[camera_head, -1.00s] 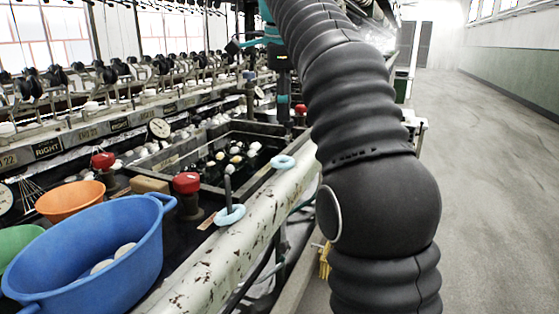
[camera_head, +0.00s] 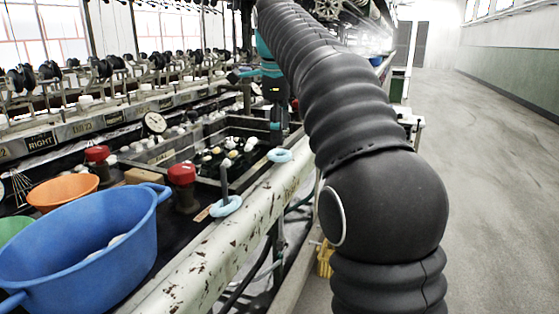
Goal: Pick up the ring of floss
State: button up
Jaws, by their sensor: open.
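A pale blue ring of floss (camera_head: 279,155) lies on the worn cream rail along the basin's edge. A second pale blue ring (camera_head: 226,206) lies nearer on the same rail, around the foot of a dark upright peg (camera_head: 224,180). My gripper (camera_head: 277,130) points down just above and behind the farther ring, apart from the nearer one. It is open, but its fingers are small and dark against the basin. I cannot tell whether it touches the farther ring.
A blue tub (camera_head: 85,250) and an orange bowl (camera_head: 62,192) stand at the left. Red knobs (camera_head: 182,174) stand beside the basin (camera_head: 215,150), which holds pale cocoons. The cream rail (camera_head: 200,258) runs diagonally. Open floor (camera_head: 490,200) lies to the right.

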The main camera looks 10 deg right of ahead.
jog(key=shift+a+b+x, duration=0.1)
jog(key=shift+b+x, duration=0.35)
jog(key=shift+x, duration=0.9)
jog(key=shift+a+b+x, duration=0.15)
jog(key=shift+b+x, duration=0.3)
jog(key=shift+x, duration=0.85)
jog(key=shift+s, duration=0.1)
jog(key=c, duration=0.8)
